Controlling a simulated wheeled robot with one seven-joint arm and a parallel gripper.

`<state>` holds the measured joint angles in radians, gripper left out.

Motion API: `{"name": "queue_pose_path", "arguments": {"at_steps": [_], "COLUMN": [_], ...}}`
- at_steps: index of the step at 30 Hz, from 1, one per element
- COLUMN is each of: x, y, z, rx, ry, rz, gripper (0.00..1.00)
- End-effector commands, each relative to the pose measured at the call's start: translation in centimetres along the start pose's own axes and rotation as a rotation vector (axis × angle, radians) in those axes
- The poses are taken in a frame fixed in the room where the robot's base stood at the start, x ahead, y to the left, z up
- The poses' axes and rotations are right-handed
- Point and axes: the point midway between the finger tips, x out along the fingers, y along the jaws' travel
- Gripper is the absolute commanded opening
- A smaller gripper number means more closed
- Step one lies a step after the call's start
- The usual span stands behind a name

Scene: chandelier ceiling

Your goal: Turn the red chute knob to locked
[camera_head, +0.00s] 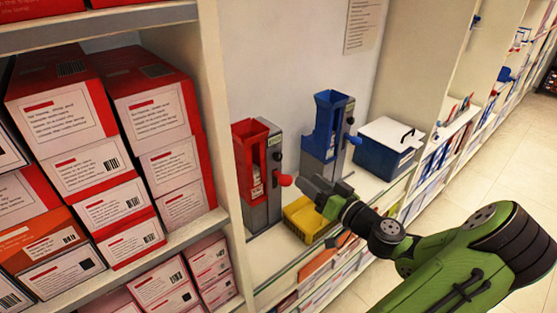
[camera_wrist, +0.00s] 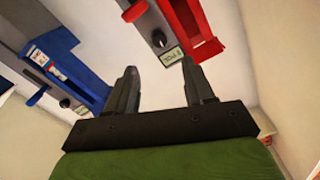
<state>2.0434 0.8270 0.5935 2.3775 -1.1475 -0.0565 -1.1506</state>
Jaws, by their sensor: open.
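The red chute (camera_head: 245,140) stands on the shelf, fixed to a grey housing. A small dark round knob (camera_head: 277,156) is on the housing's face, with a red ball-ended lever (camera_head: 285,180) below it. In the wrist view the red chute (camera_wrist: 196,22) is at the top, with its dark knob (camera_wrist: 158,38) beside a small display (camera_wrist: 173,55). The display's text is too small to read. My gripper (camera_head: 310,184) is just right of the red lever in the head view. Its fingers (camera_wrist: 163,82) are apart with nothing between them, and the knob appears beyond their tips.
A blue chute (camera_head: 325,125) with a blue lever (camera_head: 355,140) stands to the right. A yellow tray (camera_head: 305,217) lies beneath my gripper. A blue box (camera_head: 383,160) with papers is farther right. A shelf of red-and-white boxes (camera_head: 60,120) and its upright panel are close on the left.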

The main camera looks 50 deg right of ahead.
Motion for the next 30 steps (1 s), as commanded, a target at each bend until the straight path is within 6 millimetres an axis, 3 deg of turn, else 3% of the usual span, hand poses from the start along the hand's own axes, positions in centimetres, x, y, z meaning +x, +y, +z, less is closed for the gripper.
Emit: {"name": "queue_pose_path", "arguments": {"at_steps": [6,13,24,30], "x": [5.8,10.2,11.2,11.1], "y": [-0.3,-0.2,-0.1,-0.1], "z": [-0.1,0.0,0.1,0.1], "rx": [0.0,0.0,0.001,0.001], "ry": [-0.002,-0.002,-0.003,-0.003], "rz": [-0.007,-0.005,-0.001,-0.001], "gripper": [0.53,0.53,0.51,0.21]}}
